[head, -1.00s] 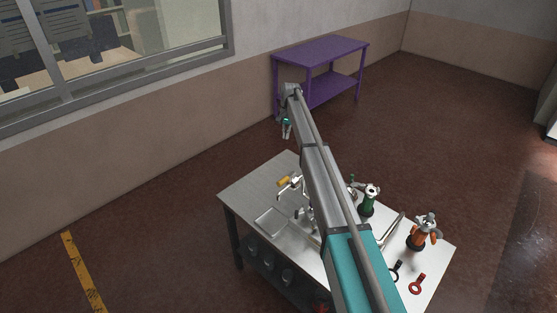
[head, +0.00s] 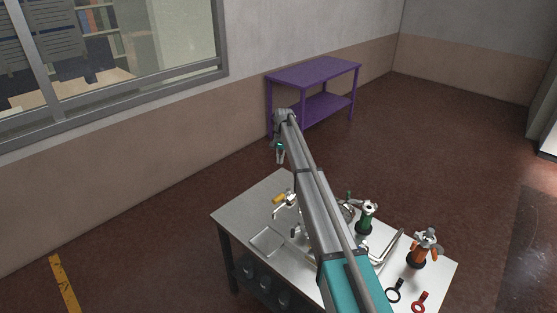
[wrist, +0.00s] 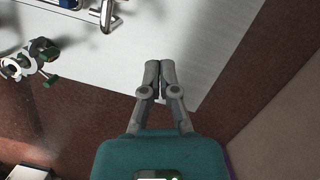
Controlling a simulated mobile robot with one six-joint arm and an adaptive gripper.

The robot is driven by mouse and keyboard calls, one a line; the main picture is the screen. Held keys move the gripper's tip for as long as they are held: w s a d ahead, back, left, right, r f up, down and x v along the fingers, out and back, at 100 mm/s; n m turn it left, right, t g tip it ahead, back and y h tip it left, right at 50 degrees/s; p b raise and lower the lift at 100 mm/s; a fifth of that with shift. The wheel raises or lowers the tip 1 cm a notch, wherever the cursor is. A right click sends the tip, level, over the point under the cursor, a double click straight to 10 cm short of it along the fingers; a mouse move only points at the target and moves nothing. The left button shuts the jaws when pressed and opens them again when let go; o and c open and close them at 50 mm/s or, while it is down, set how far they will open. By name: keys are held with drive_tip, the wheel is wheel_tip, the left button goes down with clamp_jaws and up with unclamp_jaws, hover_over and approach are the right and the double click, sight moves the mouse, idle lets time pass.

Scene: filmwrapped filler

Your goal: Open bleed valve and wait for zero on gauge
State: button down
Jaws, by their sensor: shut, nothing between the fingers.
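My gripper (head: 281,157) hangs from the arm's end near the far corner of the steel table (head: 240,212). In the wrist view my gripper (wrist: 160,65) has its fingertips together with nothing between them, over the table's edge. A fitting with a yellow handle (head: 278,198) sits on the table's left part, apart from the gripper. A green-bodied valve (head: 365,218) and an orange one (head: 424,250) stand further right. I cannot tell which part is the bleed valve. No gauge face is readable, and my arm hides the table's middle.
A black ring-ended tool (head: 395,290) and a red one (head: 419,301) lie at the table's near right. A purple table (head: 315,71) stands by the wall. Bent metal pipe (wrist: 107,14) shows in the wrist view. The floor around the table is clear.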

drive_tip(key=s+a+f+b, duration=0.1)
drive_tip(key=s+f+b, duration=0.4)
drive_tip(key=f+b, duration=0.1)
drive_tip(key=shift+a+f, duration=0.25)
drive_tip(key=shift+f, duration=0.2)
drive_tip(key=shift+s, duration=0.1)
idle(0.3)
drive_tip(key=shift+s+a, duration=0.1)
drive_tip(key=shift+a, duration=0.15)
